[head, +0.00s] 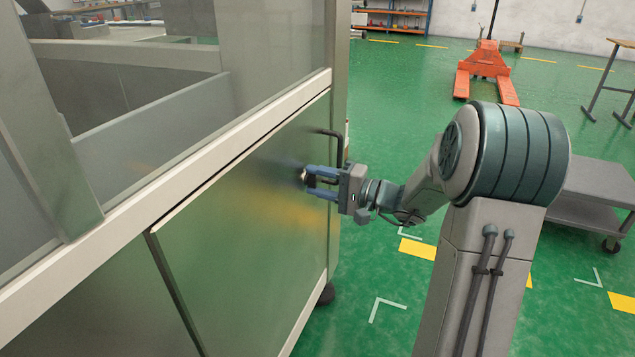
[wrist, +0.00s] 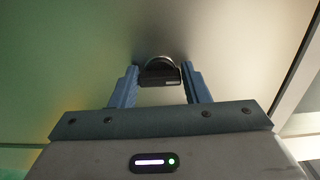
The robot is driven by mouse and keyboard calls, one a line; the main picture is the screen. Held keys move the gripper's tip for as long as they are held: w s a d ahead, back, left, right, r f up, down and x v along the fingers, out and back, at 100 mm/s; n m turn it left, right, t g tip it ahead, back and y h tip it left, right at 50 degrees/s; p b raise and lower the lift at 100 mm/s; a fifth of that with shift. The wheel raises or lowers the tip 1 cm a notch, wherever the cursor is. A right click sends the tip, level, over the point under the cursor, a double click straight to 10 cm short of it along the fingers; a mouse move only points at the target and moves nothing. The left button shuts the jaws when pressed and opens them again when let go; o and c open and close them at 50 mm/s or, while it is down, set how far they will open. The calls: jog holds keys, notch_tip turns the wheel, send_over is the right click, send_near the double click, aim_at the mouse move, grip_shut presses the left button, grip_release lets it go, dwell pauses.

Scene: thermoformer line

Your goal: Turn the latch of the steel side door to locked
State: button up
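The steel side door (head: 240,220) is a flat greenish-grey panel under the machine's pale frame rail, and it looks closed. Its latch (wrist: 160,72) is a small dark knob with a rounded metal rim in the wrist view. My gripper (head: 308,181) is at the door face, with its blue fingers pointing at the door. In the wrist view the fingers (wrist: 158,84) stand apart on either side of the latch, with a visible gap on each side. In the head view the latch is mostly hidden by the fingers. I cannot read any lock marking.
A dark bar handle (head: 338,136) sticks out near the door's upper right corner, above my gripper. A grey cart (head: 590,190) stands at the right behind my arm. An orange pallet jack (head: 487,65) stands farther back. Green floor between them is open.

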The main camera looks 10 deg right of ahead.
jog(key=o, duration=0.3)
jog(key=p+v, duration=0.2)
jog(key=v, duration=1.1)
jog(key=shift+s+d, duration=0.25)
jog(key=shift+d, duration=0.1)
jog(key=s+a+r+n+g+h+p, duration=0.45)
jog(key=s+a+r+g+p, duration=0.65)
jog(key=a+p, duration=0.35)
jog(key=s+d+r+n+t+h+p, duration=0.1)
jog(key=s+r+h+p, duration=0.3)
jog(key=r+p, duration=0.3)
jog(key=s+d+r+n+t+h+p, duration=0.1)
jog(key=s+d+r+t+h+p, duration=0.1)
jog(key=s+r+h+p, duration=0.2)
notch_tip(320, 180, up, 4)
jog(key=h+p, duration=0.2)
jog(key=p, duration=0.1)
jog(key=shift+s+d, duration=0.2)
